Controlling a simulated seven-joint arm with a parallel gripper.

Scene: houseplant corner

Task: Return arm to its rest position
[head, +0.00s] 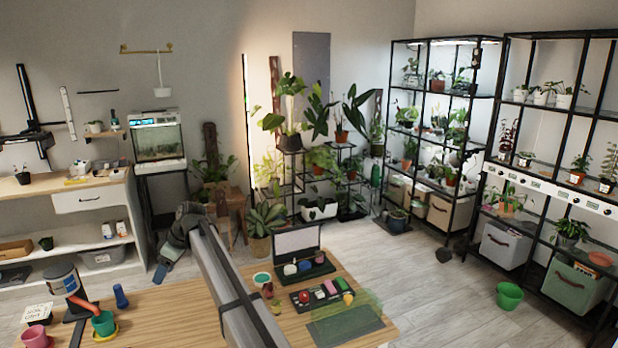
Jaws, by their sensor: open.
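My arm (235,285) rises from the bottom middle of the head view, crosses over the wooden table and bends down at its far end. My gripper (160,273) shows small at that end, near the table's back edge. It is open, and I see nothing held in it. The fine shape of its fingers is too small to make out. Part of the table behind the arm is hidden.
An open black case (302,262), a tray of colored items (322,293) and a dark mat (345,325) lie at right. Plant shelves (440,150) stand behind.

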